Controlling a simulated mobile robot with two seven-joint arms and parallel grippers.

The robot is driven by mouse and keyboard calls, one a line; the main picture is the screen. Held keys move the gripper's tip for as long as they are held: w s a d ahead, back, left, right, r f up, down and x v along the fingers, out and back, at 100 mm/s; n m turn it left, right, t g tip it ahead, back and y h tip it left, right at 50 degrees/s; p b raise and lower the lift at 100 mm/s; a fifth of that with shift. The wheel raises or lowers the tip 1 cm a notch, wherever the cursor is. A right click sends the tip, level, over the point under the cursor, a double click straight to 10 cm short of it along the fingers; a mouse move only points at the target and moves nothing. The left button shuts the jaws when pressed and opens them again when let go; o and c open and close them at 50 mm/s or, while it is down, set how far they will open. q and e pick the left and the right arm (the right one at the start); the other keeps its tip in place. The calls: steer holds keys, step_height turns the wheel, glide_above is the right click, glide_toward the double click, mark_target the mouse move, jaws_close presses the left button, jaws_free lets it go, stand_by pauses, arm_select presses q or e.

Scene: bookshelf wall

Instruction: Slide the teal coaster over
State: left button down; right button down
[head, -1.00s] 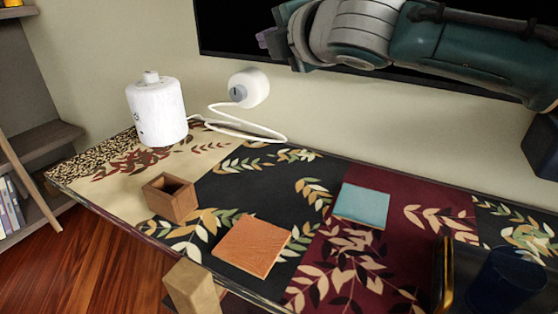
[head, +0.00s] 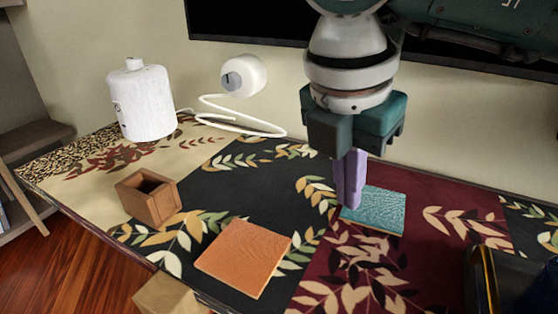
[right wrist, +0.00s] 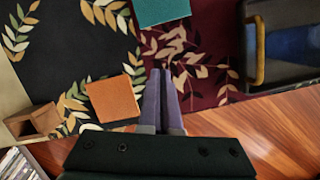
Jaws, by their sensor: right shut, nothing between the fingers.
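The teal coaster (head: 378,212) is a flat square lying on the dark red part of the patterned table cloth. It also shows at the top edge of the right wrist view (right wrist: 160,10), partly cut off. My right gripper (head: 348,207) points down with its purple fingers together and empty. In the head view the fingers overlap the coaster's left edge. In the right wrist view the fingertips (right wrist: 162,71) show apart from the coaster, with cloth between. How high they are above the cloth is hard to tell. My left gripper is not in view.
An orange square (head: 243,257) lies left of the coaster, with an open wooden box (head: 150,200) farther left. A white canister (head: 142,104) and a corded white device (head: 244,76) are at the back. A dark gold-handled tray (right wrist: 256,50) is at right. The cloth around the coaster is clear.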

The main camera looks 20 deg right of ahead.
mark_target(370, 222)
steer(key=b+x, duration=0.2)
steer(key=x, duration=0.7)
steer(key=shift+s+d+f+b, duration=0.1)
steer(key=shift+f+b, duration=0.15)
steer(key=shift+b, duration=0.1)
steer(key=d, duration=0.1)
steer(key=w+d, duration=0.1)
steer(key=d, duration=0.1)
steer(key=shift+w+f, duration=0.15)
steer(key=shift+f, duration=0.1)
steer(key=shift+w+d+r+b, duration=0.1)
steer(key=shift+w+d+b, duration=0.1)
steer(key=shift+d+b, duration=0.15)
steer(key=shift+w+d, duration=0.2)
steer(key=shift+d, duration=0.3)
steer(key=shift+w+d, duration=0.2)
steer(key=shift+d, duration=0.35)
